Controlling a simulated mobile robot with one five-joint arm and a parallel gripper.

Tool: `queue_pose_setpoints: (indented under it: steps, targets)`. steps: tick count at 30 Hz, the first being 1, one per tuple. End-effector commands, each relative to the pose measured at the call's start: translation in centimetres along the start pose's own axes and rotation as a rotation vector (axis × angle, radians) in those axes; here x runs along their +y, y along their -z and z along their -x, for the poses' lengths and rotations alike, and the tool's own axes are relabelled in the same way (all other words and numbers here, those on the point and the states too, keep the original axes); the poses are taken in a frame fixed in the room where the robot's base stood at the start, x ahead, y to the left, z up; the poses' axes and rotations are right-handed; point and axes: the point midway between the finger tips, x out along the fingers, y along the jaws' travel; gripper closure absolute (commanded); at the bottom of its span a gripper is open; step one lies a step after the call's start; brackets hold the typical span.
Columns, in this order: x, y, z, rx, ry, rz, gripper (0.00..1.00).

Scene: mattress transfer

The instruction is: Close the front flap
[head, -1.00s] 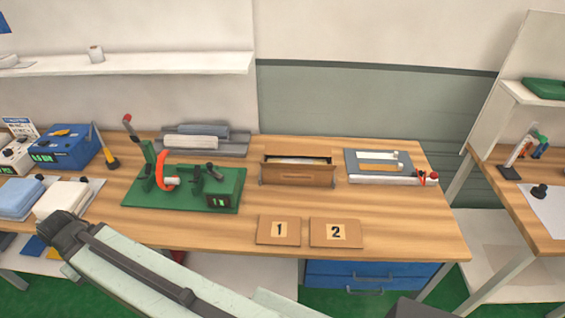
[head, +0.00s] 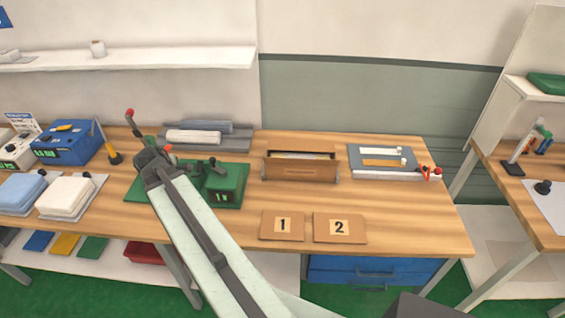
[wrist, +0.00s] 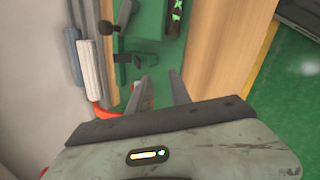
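A brown box (head: 299,168) stands near the back middle of the table in the head view. Its top is open, pale contents show inside, and its front panel (head: 299,171) looks upright; I cannot tell which part is the front flap. The box is not clearly visible in the wrist view. My arm reaches over the green fixture (head: 226,186), left of the box. My gripper shows in the wrist view (wrist: 160,82) with its two fingers apart and nothing clearly between them. In the head view its fingers are hidden behind my arm's end.
Two brown plates marked 1 (head: 282,225) and 2 (head: 339,228) lie in front of the box. A grey tray with strips (head: 368,174) lies right of it. Grey and white rolls (head: 193,136) lie behind the fixture. Bare table surrounds the box.

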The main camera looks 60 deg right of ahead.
Motion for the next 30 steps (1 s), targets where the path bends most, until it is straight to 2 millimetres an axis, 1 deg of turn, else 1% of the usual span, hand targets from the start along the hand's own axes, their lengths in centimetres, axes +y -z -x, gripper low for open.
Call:
queue_pose_setpoints:
  steps: [1,2,3,5,6,9,12,15,17,20,23,26,30]
  targets:
    - [1.8,-5.4,-1.8,-0.056,-0.014,-0.023,0.75]
    - [2.6,-8.7,-2.7,-0.089,-0.020,-0.035,0.75]
    - [3.4,-13.3,-3.7,-0.136,-0.025,-0.055,0.75]
    - [3.9,-20.1,-5.0,-0.202,-0.022,-0.098,0.75]
    - [3.8,-24.2,-5.6,-0.240,-0.017,-0.130,0.75]
    - [2.8,-32.3,-6.3,-0.314,0.002,-0.206,0.75]
    - [1.5,-37.4,-6.6,-0.357,0.019,-0.267,0.75]
    - [0.6,-40.0,-6.6,-0.379,0.029,-0.302,0.75]
    - [0.4,-40.7,-6.6,-0.385,0.032,-0.311,0.75]
    - [0.3,-40.9,-6.6,-0.386,0.033,-0.314,0.75]
    - [0.3,-40.9,-7.1,-0.385,0.033,-0.314,0.75]
    - [0.1,-41.2,-8.3,-0.385,0.033,-0.314,0.75]
    - [-0.2,-42.0,-10.8,-0.386,0.033,-0.314,0.75]
